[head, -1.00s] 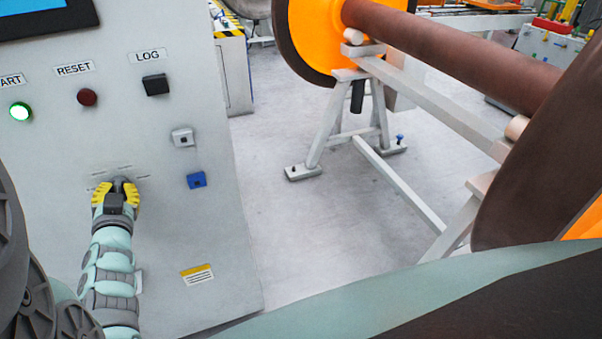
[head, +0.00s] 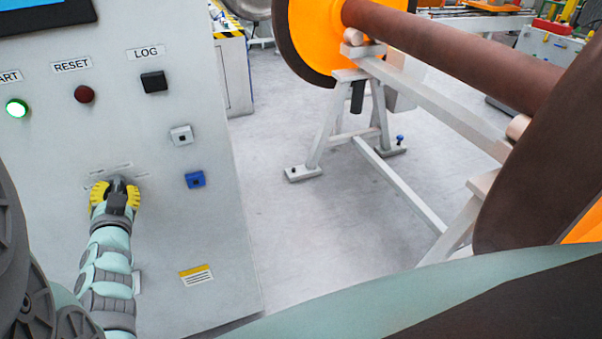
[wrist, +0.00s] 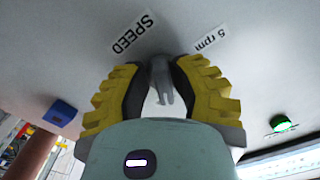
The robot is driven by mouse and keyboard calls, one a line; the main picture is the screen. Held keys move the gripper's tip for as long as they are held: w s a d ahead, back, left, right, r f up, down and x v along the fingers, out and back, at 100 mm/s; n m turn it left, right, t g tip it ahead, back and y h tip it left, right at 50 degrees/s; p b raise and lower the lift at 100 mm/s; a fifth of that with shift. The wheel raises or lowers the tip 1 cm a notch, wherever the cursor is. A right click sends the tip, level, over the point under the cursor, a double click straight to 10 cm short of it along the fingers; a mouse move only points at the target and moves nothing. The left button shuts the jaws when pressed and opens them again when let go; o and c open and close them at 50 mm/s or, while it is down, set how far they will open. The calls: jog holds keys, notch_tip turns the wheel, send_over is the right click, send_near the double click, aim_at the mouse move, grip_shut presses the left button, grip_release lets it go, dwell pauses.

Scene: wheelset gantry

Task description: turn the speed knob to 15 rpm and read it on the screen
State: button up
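The speed knob (wrist: 160,76) is a grey grip on the panel, between my gripper's fingertips in the wrist view. Labels reading SPEED (wrist: 134,33) and 5 rpm (wrist: 210,40) lie beside it. My gripper (head: 116,190), with yellow ribbed fingers and dark pads, has its tips closed in on the knob from both sides; it also shows in the wrist view (wrist: 158,80). The fingers hide part of the knob, and its pointer cannot be made out. Only the lower edge of the screen (head: 45,15) shows in the head view, with no reading visible.
The panel has a lit green START button (head: 17,109), a red RESET button (head: 84,94), a black LOG button (head: 153,82), a grey switch (head: 181,135) and a blue one (head: 195,180). A wheelset stand (head: 330,140) is to the right, with bare floor between.

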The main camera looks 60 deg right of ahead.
jog(key=shift+o, duration=1.3)
jog(key=shift+w+d+r, duration=0.1)
jog(key=shift+r, duration=0.15)
jog(key=v, duration=1.2)
